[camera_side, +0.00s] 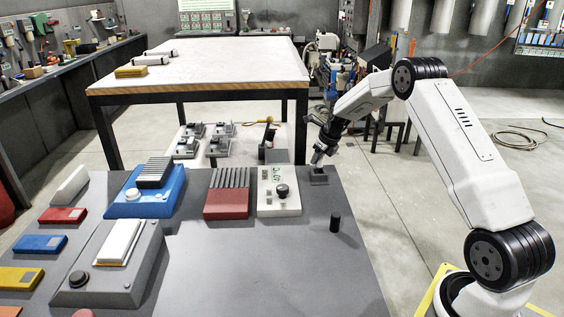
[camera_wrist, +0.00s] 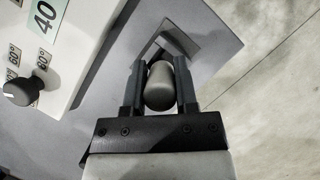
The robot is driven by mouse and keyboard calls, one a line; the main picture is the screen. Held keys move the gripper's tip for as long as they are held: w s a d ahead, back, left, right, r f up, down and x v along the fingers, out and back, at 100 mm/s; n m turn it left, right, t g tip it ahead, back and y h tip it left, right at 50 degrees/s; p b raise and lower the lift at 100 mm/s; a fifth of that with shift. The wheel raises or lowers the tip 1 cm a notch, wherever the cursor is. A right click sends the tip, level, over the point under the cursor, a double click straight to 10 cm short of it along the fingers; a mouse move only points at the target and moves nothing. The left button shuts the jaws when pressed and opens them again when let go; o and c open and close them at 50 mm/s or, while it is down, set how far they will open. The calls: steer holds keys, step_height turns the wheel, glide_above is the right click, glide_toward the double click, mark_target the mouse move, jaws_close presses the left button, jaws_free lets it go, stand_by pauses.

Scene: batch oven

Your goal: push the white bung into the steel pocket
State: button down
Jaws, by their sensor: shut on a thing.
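The bung (camera_wrist: 159,84) shows pale grey in the wrist view, its rounded end toward the camera. My gripper (camera_wrist: 159,68) is shut on it, one finger on each side. The steel pocket (camera_wrist: 176,42) is a grey square-edged recess just beyond the fingertips, partly hidden by the bung and fingers. In the side view my gripper (camera_side: 318,160) points down right above the small dark pocket block (camera_side: 319,178) at the table's back right corner. I cannot tell whether the bung's lower end is inside the pocket.
A white control box (camera_side: 279,196) with a black knob (camera_wrist: 20,92) stands close left of the pocket. A black peg (camera_side: 335,222) stands nearer the front. A red finned block (camera_side: 228,194) and a blue unit (camera_side: 146,190) lie further left. The table's front middle is clear.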

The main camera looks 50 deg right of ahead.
mark_target(317, 166)
steer(key=shift+f, duration=0.8)
steer(key=shift+f, duration=0.7)
stand_by(1.3)
steer(key=shift+c, duration=1.5)
jaws_free()
steer(key=shift+a+f, duration=0.1)
steer(key=shift+d+v, duration=0.2)
steer(key=shift+v, duration=3.9)
steer(key=shift+a, duration=0.15)
